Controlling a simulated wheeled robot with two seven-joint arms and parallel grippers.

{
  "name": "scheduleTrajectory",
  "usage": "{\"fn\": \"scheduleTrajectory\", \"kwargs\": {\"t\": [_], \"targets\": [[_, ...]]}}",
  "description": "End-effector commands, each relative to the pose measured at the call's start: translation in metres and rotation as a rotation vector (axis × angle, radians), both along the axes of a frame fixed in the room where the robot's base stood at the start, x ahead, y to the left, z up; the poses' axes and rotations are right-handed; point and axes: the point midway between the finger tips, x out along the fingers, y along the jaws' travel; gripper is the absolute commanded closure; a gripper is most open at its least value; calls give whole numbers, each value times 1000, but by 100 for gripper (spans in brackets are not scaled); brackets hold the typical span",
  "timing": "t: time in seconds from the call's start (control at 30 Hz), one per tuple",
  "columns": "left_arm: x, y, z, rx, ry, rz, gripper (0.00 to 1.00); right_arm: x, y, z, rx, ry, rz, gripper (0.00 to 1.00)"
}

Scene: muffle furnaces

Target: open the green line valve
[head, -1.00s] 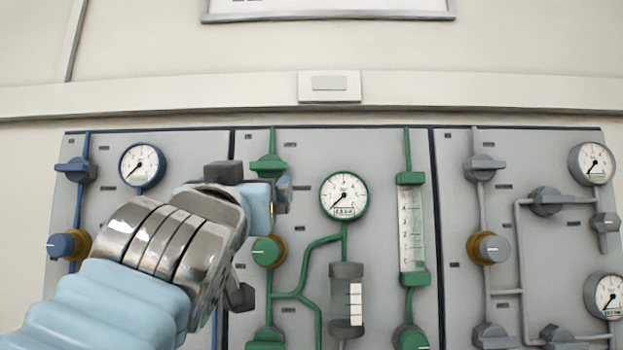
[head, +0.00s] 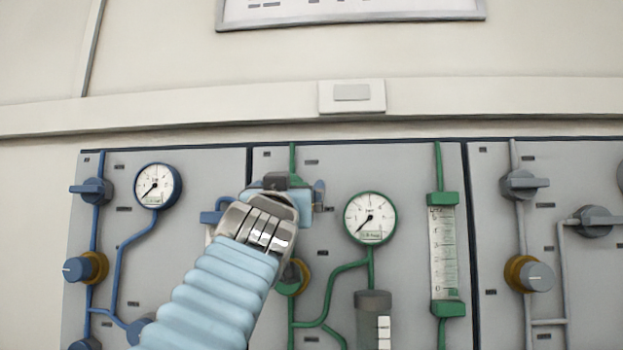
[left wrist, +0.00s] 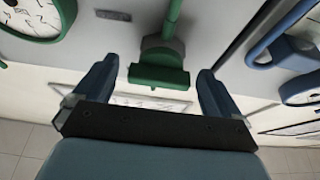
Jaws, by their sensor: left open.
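The green line valve (left wrist: 158,66) is a green body with a flat handle on the green pipe, seen upside down in the left wrist view. My left gripper (left wrist: 157,70) is open, with one blue finger on each side of the valve handle. Gaps show between the handle and both fingers, so the jaws are not closed on it. In the head view my left gripper (head: 290,192) covers most of this valve at the top of the green line; only a bit of green shows behind it. My right gripper is not in view.
A green gauge (head: 370,218) sits right of the gripper and a green-ended flow tube (head: 443,253) further right. A round knob (head: 291,280) is below on the same pipe, partly hidden. The blue panel (head: 213,165) is to the left, the grey panel to the right.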

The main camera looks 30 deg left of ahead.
Motion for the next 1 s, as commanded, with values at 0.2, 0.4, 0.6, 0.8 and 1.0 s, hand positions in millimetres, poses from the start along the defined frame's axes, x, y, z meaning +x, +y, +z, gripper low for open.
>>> {"fn": "scheduleTrajectory", "kwargs": {"t": [0.2,0.4,0.6,0.8,1.0], "targets": [[10,6,4,-1,0,0,2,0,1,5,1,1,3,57],[9,5,4,-1,0,0,2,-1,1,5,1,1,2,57],[9,5,4,-1,0,0,31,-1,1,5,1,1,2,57],[9,5,4,-1,0,0,53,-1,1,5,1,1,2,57],[9,5,4,17,11,-2,53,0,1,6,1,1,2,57]]}}
